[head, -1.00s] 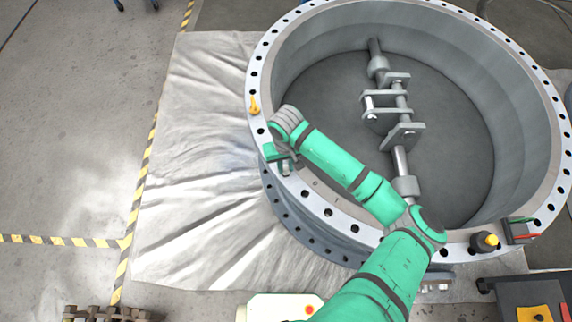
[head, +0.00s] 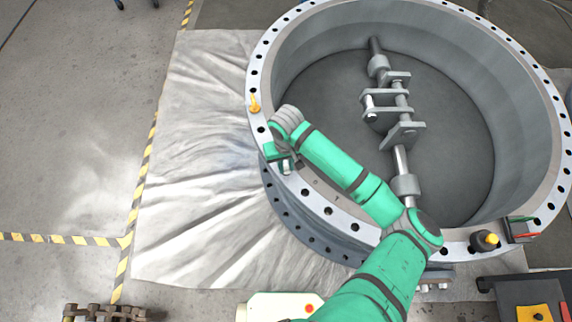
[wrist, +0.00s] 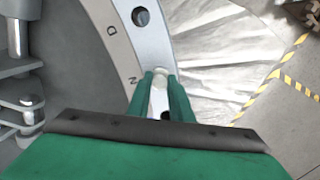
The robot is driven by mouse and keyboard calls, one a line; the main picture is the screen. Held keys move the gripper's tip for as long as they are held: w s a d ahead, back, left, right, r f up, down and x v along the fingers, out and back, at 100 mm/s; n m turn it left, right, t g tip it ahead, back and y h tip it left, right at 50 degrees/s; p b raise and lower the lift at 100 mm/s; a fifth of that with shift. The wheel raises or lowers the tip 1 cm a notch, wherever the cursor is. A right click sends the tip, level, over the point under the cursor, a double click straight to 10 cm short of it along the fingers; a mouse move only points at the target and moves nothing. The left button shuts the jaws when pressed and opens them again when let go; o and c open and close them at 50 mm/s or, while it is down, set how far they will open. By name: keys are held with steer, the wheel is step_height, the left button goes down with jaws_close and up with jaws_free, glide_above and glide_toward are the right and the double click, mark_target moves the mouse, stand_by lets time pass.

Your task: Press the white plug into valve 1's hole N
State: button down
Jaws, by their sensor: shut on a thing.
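Valve 1 (head: 357,226) is a big grey ring with a flat flange full of dark bolt holes. My gripper (head: 287,166) is over the left part of this flange in the head view. In the wrist view its two green fingers (wrist: 161,80) are shut on the white plug (wrist: 160,74), of which only a small pale part shows between the tips. A letter N (wrist: 133,80) is marked on the flange just left of the fingers. Hole N is hidden by the fingers and plug, so I cannot tell how deep the plug sits.
An open hole (wrist: 141,16) lies near the letter D (wrist: 112,31). A yellow-orange piece (head: 254,103) stands on the flange beyond my gripper. A dark piece with a yellow top (head: 486,240) stands at the right. A shaft with brackets (head: 400,160) crosses the ring's inside.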

steer(key=shift+w+d, duration=0.1)
stand_by(0.4)
steer(key=shift+a+f, duration=0.2)
steer(key=shift+f, duration=0.5)
steer(key=shift+d, duration=0.15)
steer(key=shift+a, duration=0.2)
steer(key=shift+d, duration=0.1)
stand_by(0.5)
steer(key=shift+f, duration=0.3)
